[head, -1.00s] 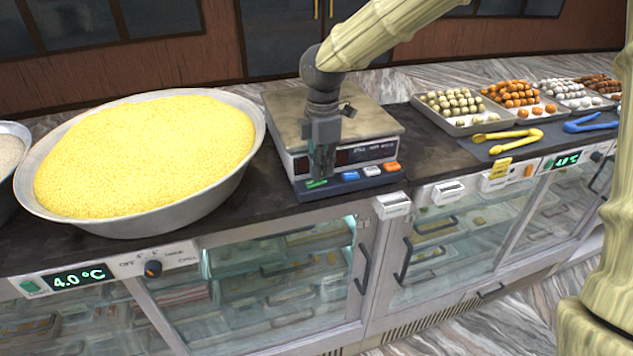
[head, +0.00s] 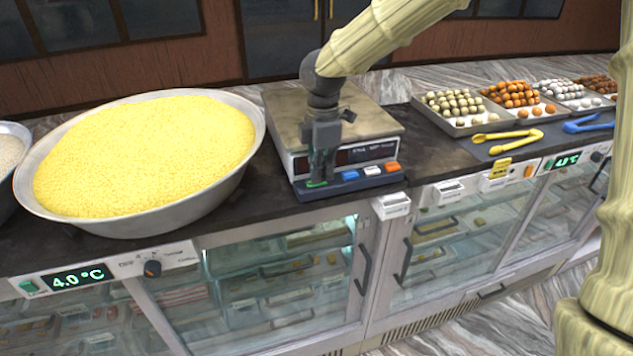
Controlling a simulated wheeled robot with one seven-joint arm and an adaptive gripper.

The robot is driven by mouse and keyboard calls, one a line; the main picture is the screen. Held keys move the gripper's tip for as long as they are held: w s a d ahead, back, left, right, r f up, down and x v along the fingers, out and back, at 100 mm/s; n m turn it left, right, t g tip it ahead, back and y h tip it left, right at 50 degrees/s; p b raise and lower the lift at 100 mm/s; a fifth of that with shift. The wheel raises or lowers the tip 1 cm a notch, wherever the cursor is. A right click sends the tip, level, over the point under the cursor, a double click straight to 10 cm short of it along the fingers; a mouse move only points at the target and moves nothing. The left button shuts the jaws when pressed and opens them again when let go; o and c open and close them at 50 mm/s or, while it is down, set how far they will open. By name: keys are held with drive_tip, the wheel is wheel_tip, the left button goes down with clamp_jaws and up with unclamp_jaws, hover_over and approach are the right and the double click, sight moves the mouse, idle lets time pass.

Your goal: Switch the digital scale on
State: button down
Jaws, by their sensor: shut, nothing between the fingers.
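The digital scale (head: 375,122) stands on the dark counter in the middle of the head view, with a flat metal pan on top. Its front panel has a dark display (head: 372,153) that shows no lit digits, and a row of buttons: green (head: 316,184), blue (head: 350,175), white (head: 372,170) and orange (head: 392,166). My gripper (head: 321,178) is shut and empty, pointing down in front of the panel's left part. Its fingertips are at the green button and hide part of it. I cannot tell whether they touch or press it.
A wide metal basin (head: 215,200) heaped with yellow grains stands left of the scale. Trays of sweets (head: 462,127), yellow tongs (head: 508,138) and blue tongs (head: 588,123) lie to the right. Glass-fronted cabinets (head: 285,265) are below the counter edge.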

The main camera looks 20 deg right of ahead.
drive_tip(key=shift+w+r+p, duration=0.1)
drive_tip(key=shift+r+p, duration=0.9)
drive_tip(key=shift+r, duration=2.4)
drive_tip(key=shift+f, duration=0.1)
